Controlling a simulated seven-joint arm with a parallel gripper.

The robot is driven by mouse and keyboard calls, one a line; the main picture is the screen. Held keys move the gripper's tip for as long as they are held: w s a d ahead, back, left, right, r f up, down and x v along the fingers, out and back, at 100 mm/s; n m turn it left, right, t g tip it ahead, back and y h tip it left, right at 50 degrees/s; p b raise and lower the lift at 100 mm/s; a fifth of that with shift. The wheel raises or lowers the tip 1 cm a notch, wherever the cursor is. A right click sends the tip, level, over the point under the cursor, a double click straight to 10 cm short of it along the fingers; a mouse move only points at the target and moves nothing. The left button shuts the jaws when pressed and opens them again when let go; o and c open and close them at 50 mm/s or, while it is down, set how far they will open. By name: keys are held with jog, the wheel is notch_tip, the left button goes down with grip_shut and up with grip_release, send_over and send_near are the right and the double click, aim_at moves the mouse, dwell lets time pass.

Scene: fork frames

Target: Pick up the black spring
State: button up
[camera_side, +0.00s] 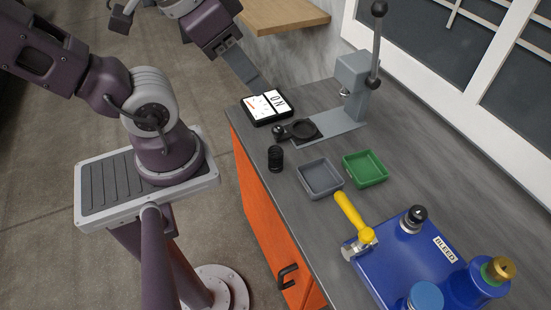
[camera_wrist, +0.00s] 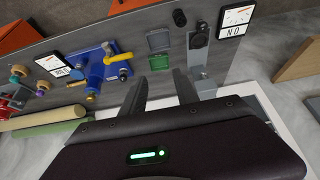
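The black spring (camera_side: 275,158) stands upright on the grey bench top, near its front edge, left of the grey tray. In the wrist view a small dark round thing near the top (camera_wrist: 180,18) looks like the spring. My gripper (camera_side: 260,86) is in the air over the back left of the bench, near the display box and well apart from the spring. In the wrist view its two fingers (camera_wrist: 159,78) are spread with nothing between them.
A display box (camera_side: 267,107) and a lever press (camera_side: 354,75) stand behind the spring. A grey tray (camera_side: 337,188) and a green tray (camera_side: 365,169) sit to its right. A blue block (camera_side: 392,272) with a yellow handle (camera_side: 350,214) is at the front right.

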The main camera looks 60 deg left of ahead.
jog(key=o, duration=0.6)
jog(key=shift+c, duration=0.2)
jog(key=m+g+y, duration=0.7)
jog(key=m, duration=0.2)
send_over(277, 161)
jog(key=s+d, duration=0.3)
jog(key=d, duration=0.3)
notch_tip(277, 161, down, 14)
jog(key=f+m+t+y, duration=0.1)
jog(key=f+m+y, duration=0.1)
jog(key=f+m, duration=0.2)
jog(key=w+f+m+t+y, duration=0.1)
jog(key=f+m+t+y, duration=0.1)
jog(key=f, duration=0.4)
jog(key=w+a+f+m+t+y, duration=0.1)
jog(key=f+m, duration=0.4)
jog(key=f, duration=0.1)
jog(key=shift+w+a+m+t+y, duration=0.1)
jog(key=shift+w+m+t+y, duration=0.05)
jog(key=shift+m+t+y, duration=0.2)
jog(key=shift+m+t, duration=0.35)
jog(key=shift+t, duration=0.1)
jog(key=x, duration=0.5)
jog(key=s+x, duration=0.1)
jog(key=x, duration=0.1)
jog(key=shift+w+a+f, duration=0.15)
jog(key=shift+a+f, duration=0.25)
